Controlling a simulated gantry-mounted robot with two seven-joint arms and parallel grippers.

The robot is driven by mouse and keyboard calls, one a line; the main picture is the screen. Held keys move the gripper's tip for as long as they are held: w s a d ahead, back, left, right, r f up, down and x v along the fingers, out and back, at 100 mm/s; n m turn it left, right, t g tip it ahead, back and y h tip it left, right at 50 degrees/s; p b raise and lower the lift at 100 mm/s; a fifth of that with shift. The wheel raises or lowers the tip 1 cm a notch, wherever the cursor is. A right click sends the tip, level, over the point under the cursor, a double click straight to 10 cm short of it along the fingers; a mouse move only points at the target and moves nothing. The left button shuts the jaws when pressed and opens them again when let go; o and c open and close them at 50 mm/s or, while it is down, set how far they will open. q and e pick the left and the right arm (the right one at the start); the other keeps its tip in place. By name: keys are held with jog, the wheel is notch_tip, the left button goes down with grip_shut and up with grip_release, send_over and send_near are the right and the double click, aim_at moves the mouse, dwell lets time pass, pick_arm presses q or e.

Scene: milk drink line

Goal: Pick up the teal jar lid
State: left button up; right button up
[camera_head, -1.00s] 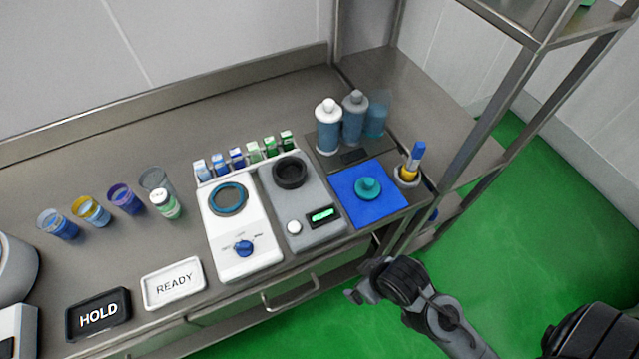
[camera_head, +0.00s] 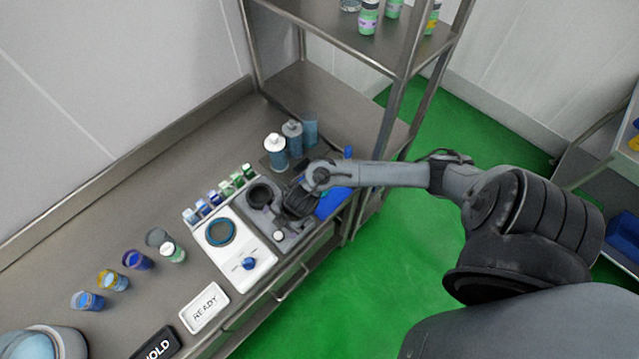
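The teal jar lid does not show now; my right arm and gripper cover the part of the blue mat (camera_head: 334,203) where it lay in the earlier view. My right gripper (camera_head: 296,205) comes in from the right and points down beside the grey device, over the mat's left side. Its fingers are dark and small against the dark device, so I cannot tell whether they are open or shut, or whether they touch the lid. My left gripper is not in view.
A white device (camera_head: 233,247) and a grey device (camera_head: 262,196) stand left of the mat. Pump bottles (camera_head: 276,152) stand close behind my gripper. Small vials (camera_head: 214,197), cups (camera_head: 137,261) and a READY sign (camera_head: 205,308) sit further left. A steel shelf (camera_head: 372,48) rises behind.

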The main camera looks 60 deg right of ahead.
jog(key=d+g, duration=0.1)
jog(key=d, duration=0.5)
jog(key=s+d+r+g, duration=0.1)
jog(key=d, duration=0.6)
jog(key=s+d+r+g+h, duration=0.1)
jog(key=d+g, duration=0.1)
jog(key=d, duration=0.4)
jog(key=shift+s+d+r+n, duration=0.1)
jog(key=shift+s+d+n, duration=0.1)
jog(key=shift+d+n, duration=0.2)
notch_tip(320, 180, down, 4)
jog(key=shift+s+d, duration=0.1)
jog(key=shift+s, duration=0.05)
jog(key=shift+f, duration=3.15)
jog(key=shift+c, duration=0.5)
jog(key=c, duration=1.1)
jog(key=shift+r, duration=0.15)
jog(key=shift+c, duration=0.2)
